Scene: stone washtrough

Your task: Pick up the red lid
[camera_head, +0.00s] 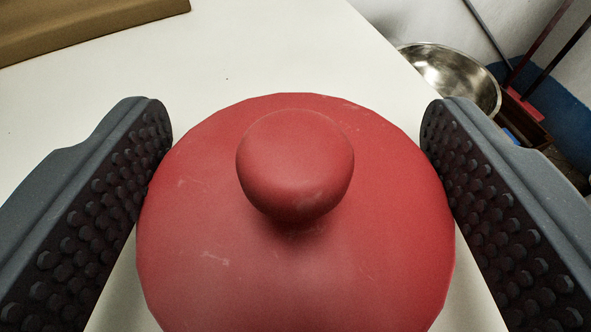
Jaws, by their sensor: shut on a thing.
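The red lid (230,265) fills the lower middle of the head camera view. It is round and lightly scratched, with a rounded red knob (295,165) on top pointing up. My gripper (297,135) has its two dark, studded fingers on the left and right sides of the lid. The fingers are shut on the lid's outer rim, not on the knob. The lid's near edge is cut off by the bottom of the picture. I cannot tell whether the lid rests on the white surface or is above it.
A white tabletop (265,50) lies around and beyond the lid, mostly clear. A brown cardboard-like object (80,25) is at the upper left. Past the table's right edge are a shiny metal bowl (455,75) and a red-and-brown item with long handles (522,110).

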